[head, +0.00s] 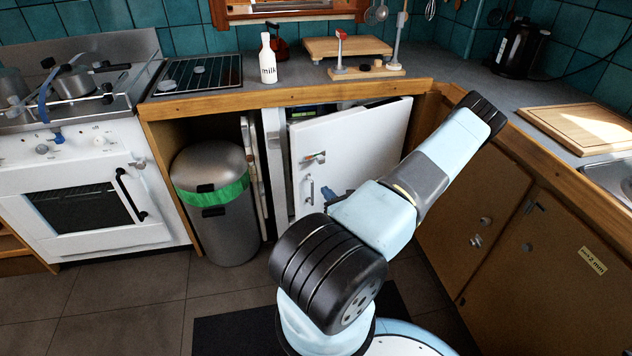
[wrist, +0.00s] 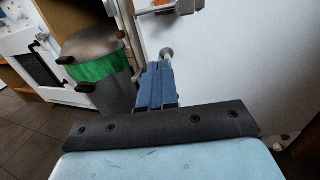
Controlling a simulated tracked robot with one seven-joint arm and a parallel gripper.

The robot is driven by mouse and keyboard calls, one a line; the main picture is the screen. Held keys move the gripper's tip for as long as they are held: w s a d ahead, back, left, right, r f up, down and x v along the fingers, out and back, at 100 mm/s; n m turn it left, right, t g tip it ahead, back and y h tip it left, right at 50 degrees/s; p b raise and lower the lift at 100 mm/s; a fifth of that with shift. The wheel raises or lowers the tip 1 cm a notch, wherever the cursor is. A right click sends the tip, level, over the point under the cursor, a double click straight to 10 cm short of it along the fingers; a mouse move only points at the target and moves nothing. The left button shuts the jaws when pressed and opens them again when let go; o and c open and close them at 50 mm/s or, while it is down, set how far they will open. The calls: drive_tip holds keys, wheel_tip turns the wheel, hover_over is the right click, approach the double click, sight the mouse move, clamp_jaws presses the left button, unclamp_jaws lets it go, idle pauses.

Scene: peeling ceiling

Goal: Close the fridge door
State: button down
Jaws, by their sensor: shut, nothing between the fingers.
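The fridge door (head: 360,135) is a white panel under the counter, standing partly open. Its left edge stands out from the white fridge frame (head: 275,150), and a dark gap shows above it. A small metal handle (head: 309,190) is near the door's left edge. In the wrist view the door (wrist: 240,60) fills the right side. My gripper (wrist: 157,80) has blue fingers, shut and empty, just in front of the door near the handle. In the head view my gripper (head: 328,193) is partly hidden by my arm. I cannot tell whether it touches the door.
A grey bin (head: 225,225) with a green band stands left of the fridge. A white oven (head: 85,195) is further left. Brown cabinets (head: 530,250) close in on the right. A milk bottle (head: 267,60) stands on the counter above. Dark tiled floor is free at the left front.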

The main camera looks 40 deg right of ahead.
sight(305, 168)
drive_tip(key=x, duration=1.3)
drive_tip(key=shift+w, duration=0.25)
